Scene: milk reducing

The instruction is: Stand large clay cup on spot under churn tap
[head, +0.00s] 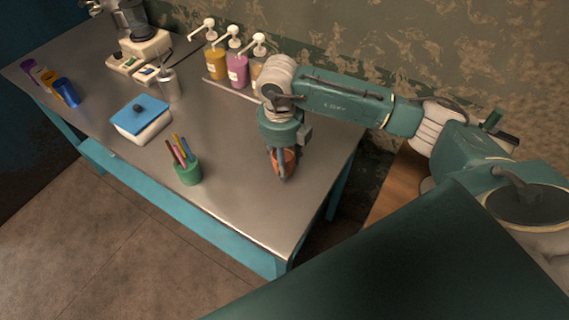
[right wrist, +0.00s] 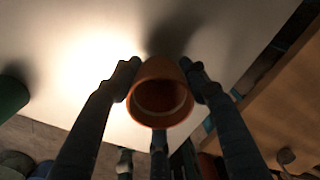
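An orange-brown clay cup (head: 287,158) is at the right end of the steel table, between the fingers of my right gripper (head: 282,168). In the right wrist view the cup (right wrist: 160,100) shows its open mouth towards the camera. The fingertips of my right gripper (right wrist: 158,75) press against the cup's two sides, and a third finger is below it. I cannot tell whether the cup's base touches the table. No churn tap or marked spot can be made out. My left gripper is not in view.
The steel table (head: 235,205) carries a green pen cup (head: 188,173), a blue-lidded box (head: 141,118), a metal cup (head: 169,86), pump bottles (head: 237,70) and coloured cups (head: 66,92). A wooden surface (head: 394,180) lies to the right, past a gap. The table's front right is clear.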

